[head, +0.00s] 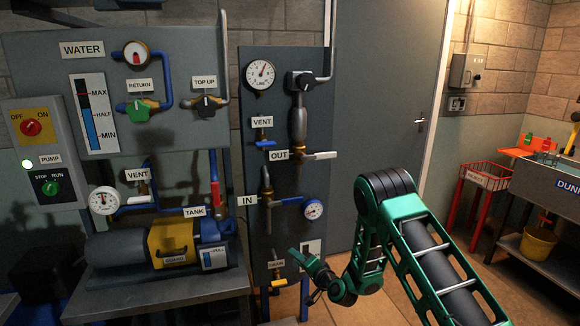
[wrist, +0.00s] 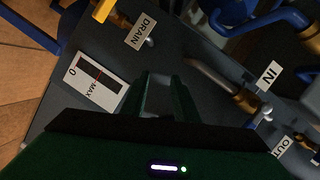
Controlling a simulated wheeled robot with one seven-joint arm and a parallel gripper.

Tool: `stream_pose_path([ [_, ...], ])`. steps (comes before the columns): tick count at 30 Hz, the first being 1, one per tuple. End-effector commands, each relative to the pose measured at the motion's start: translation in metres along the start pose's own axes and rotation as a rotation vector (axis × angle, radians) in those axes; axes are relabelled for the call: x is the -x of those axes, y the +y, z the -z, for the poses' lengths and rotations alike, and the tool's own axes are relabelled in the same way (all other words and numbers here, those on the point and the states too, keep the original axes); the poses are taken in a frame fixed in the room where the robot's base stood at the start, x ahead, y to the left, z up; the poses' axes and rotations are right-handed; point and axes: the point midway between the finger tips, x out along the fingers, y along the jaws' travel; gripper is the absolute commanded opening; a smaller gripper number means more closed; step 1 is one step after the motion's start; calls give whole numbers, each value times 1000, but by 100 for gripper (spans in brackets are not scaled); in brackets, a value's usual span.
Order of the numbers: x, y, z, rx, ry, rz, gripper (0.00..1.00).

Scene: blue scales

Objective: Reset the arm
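My green arm (head: 395,235) reaches in from the lower right in the head view, bent at a dark joint. My gripper (head: 303,259) is in front of the lower part of the dark valve panel (head: 285,190), beside the gauge marked MAX (head: 311,250). In the wrist view my gripper (wrist: 164,82) shows two green fingers with a gap between them and only grey panel behind. It is open and empty. The MAX gauge (wrist: 96,82) and DRAIN label (wrist: 140,32) lie to its left, the IN label (wrist: 270,75) to its right.
The OUT valve's white handle (head: 319,155) and the IN pipework (head: 267,190) stick out above my gripper. The pump (head: 175,243) sits on a bench at left. A red rack (head: 485,190) and a sink with a yellow bucket (head: 538,243) stand at right.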

Motion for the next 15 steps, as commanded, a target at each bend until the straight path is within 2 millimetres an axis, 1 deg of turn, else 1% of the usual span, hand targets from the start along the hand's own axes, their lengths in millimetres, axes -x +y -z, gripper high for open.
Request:
stream_pose_path([
  [1, 6, -11, 16, 37, -13, -19, 27],
  [3, 16, -21, 32, 92, -42, -56, 27],
  [5, 26, -27, 46, 136, -65, -92, 27],
  [8, 47, -35, 70, 206, -101, -156, 27],
  [11, 73, -42, 92, 267, -135, -225, 27],
  [14, 103, -46, 115, 321, -168, -300, 27],
  [15, 116, -48, 124, 340, -180, -332, 27],
])
